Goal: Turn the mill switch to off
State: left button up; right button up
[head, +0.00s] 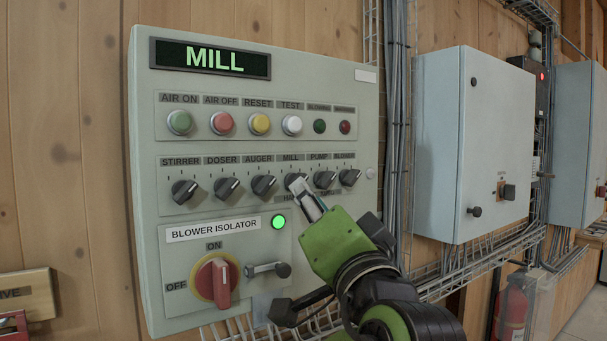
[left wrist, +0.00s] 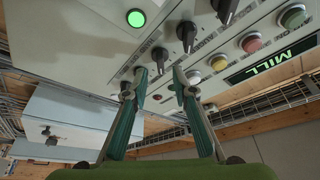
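The mill switch (head: 294,180) is a black rotary knob under the MILL label, in the lower row of the grey panel (head: 250,95). My left gripper (head: 305,196) is in front of it and covers part of the knob, so its setting is hard to read. In the left wrist view the mill switch (left wrist: 159,57) shows just past the gap between my left gripper's fingertips (left wrist: 161,82). The fingers are apart, one to each side of the knob; whether they touch it I cannot tell. My right gripper is in neither view.
Close neighbours are the auger knob (head: 264,186) and the pump knob (head: 324,179). A lit green lamp (head: 278,222) and the red blower isolator (head: 215,281) are below. Push buttons, including the white test button (head: 292,125), are above. A grey cabinet (head: 470,140) stands to the right.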

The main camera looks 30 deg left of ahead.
pick_arm(q)
jog(key=p+x, duration=0.2)
jog(key=x, duration=0.2)
jog(key=shift+w+a, duration=0.15)
jog(key=shift+a, duration=0.15)
grip_shut()
